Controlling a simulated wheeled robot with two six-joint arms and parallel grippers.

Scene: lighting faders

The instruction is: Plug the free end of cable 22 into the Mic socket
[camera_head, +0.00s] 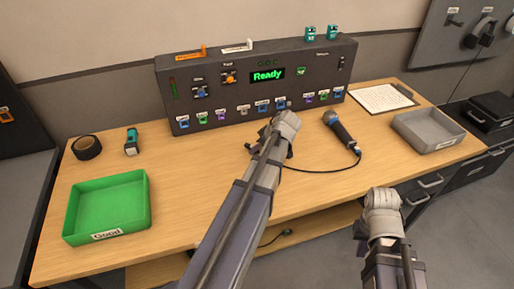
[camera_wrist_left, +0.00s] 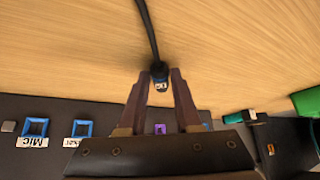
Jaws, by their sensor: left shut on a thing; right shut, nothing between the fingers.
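My left gripper (camera_head: 252,148) is in front of the panel, over the table. In the head view the Mic socket (camera_head: 281,104) seems to be the blue one just above my left wrist. My right gripper (camera_head: 362,248) is low, before the table, largely hidden.
The panel (camera_head: 330,75) reads "Ready" and has several coloured sockets along its lower edge. A microphone (camera_head: 340,128) with a black cable lies on the table. A green tray (camera_head: 148,205), grey tray (camera_head: 398,122) and tape roll (camera_head: 87,147) stand around.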

